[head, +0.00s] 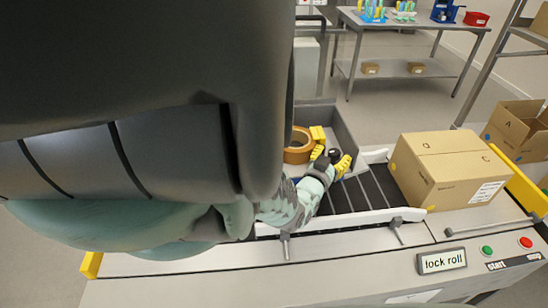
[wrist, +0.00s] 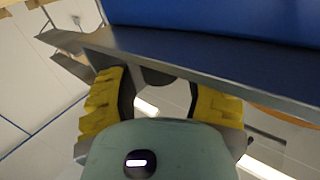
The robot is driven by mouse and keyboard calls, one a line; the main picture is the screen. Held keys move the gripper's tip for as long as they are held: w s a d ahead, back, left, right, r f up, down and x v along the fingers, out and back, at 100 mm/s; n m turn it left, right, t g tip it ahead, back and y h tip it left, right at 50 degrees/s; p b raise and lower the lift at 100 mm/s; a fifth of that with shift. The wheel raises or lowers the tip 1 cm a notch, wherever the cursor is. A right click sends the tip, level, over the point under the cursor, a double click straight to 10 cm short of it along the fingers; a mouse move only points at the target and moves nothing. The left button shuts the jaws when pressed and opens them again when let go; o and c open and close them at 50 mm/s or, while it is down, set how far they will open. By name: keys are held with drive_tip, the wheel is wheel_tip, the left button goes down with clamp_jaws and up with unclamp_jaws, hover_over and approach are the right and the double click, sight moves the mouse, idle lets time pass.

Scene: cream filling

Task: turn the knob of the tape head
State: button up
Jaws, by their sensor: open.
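The tape head is a grey open housing (head: 340,122) over the conveyor, with a brown tape roll (head: 299,147) in it. A small dark round part, apparently the knob (head: 335,155), shows between the yellow fingers of my gripper (head: 333,152). In the wrist view the same dark part, seemingly the knob (wrist: 158,77), sits under a grey edge between the fingers of my gripper (wrist: 158,92). The fingers are apart, one on each side of it. I cannot tell whether either touches it. My arm hides much of the left of the head view.
A closed cardboard box (head: 450,168) stands on the conveyor, right of the tape head. An open box (head: 517,130) is at far right. A table (head: 413,24) stands behind.

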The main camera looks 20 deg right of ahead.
drive_tip(key=shift+w+d, duration=0.2)
drive_tip(key=shift+d, duration=0.1)
drive_tip(key=shift+a, duration=0.1)
clamp_jaws()
idle(0.4)
